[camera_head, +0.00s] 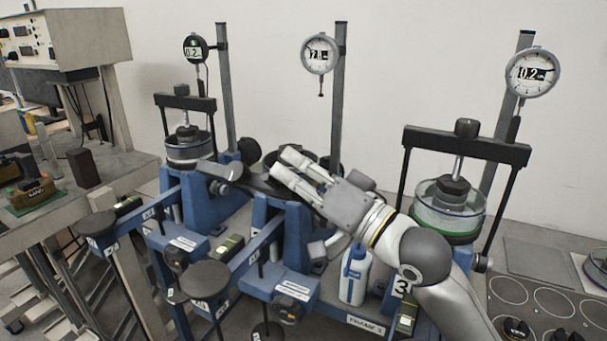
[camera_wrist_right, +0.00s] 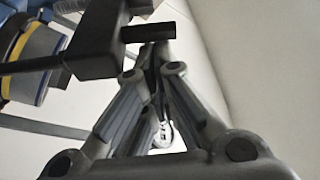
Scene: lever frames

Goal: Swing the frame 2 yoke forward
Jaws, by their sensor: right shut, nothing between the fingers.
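A yellow-banded cell (camera_wrist_right: 30,50) shows at left. My left gripper is out of view.
The left frame's yoke (camera_head: 185,103) and the right frame's yoke (camera_head: 466,145) stand upright over their cells. The middle dial gauge (camera_head: 320,53) hangs on its post above my gripper. A white bottle (camera_head: 354,278) stands beside frame 2. Weight hangers (camera_head: 205,280) crowd the front.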

